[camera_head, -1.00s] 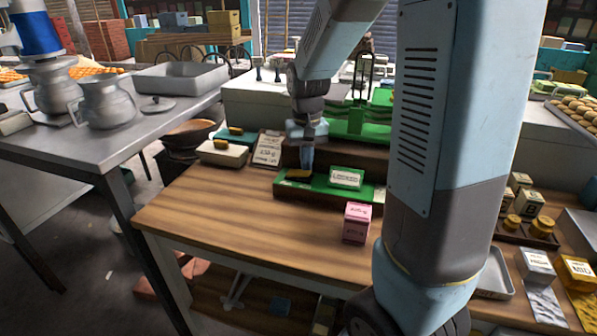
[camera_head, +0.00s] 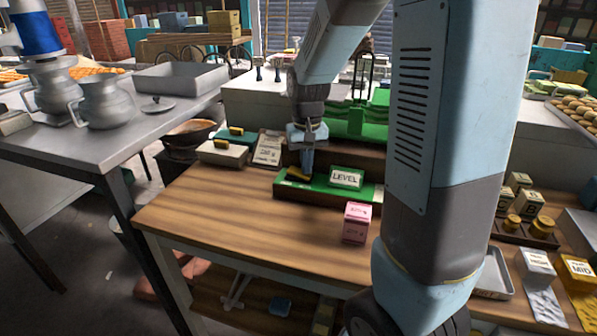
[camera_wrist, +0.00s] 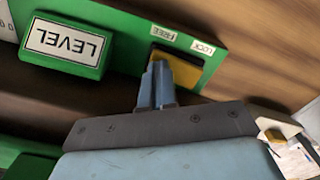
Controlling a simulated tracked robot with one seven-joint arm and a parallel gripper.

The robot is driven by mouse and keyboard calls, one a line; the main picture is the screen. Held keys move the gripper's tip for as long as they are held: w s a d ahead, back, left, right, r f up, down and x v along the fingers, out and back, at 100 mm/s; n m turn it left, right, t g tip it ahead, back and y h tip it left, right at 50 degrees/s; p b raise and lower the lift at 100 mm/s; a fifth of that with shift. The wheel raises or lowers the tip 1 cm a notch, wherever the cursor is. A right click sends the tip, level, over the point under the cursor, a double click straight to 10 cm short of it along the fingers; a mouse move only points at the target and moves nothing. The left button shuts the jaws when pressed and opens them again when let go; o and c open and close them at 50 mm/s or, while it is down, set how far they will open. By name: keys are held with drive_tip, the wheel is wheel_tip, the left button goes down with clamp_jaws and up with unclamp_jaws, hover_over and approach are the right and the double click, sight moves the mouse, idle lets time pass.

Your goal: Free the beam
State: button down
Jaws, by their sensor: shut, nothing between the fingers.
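The green control panel (camera_head: 318,195) stands at the back of the wooden table. It carries a white sign (camera_head: 346,178) reading LEVEL and a yellow lever (camera_head: 299,174). In the wrist view, the yellow lever (camera_wrist: 180,67) lies beside the labels FREE (camera_wrist: 163,33) and LOCK (camera_wrist: 203,47), spanning near both. My gripper (camera_head: 305,168) is shut and empty, pointing down at the lever. In the wrist view, its fingertips (camera_wrist: 158,68) overlap the lever's near edge; contact is not certain. The green balance (camera_head: 362,120) behind is partly hidden by my arm.
A pink box (camera_head: 356,222) stands right of the panel's front. A cream block (camera_head: 222,153) and a written card (camera_head: 268,149) lie to the left. The table's front left (camera_head: 210,215) is clear. Small boxes and weights stand at the right, beyond my arm.

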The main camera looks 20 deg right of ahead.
wheel_tip(320, 180, up, 7)
idle(0.9)
idle(0.4)
drive_tip(key=s+r+t, duration=0.2)
drive_tip(key=s+r, duration=0.2)
drive_tip(key=s, duration=0.5)
drive_tip(key=s+r+n+t, duration=0.1)
drive_tip(key=s+r+t, duration=0.2)
drive_tip(key=s, duration=0.7)
drive_tip(key=shift+s+r+t, duration=0.2)
drive_tip(key=shift+r+t, duration=0.1)
drive_tip(key=shift+r, duration=0.65)
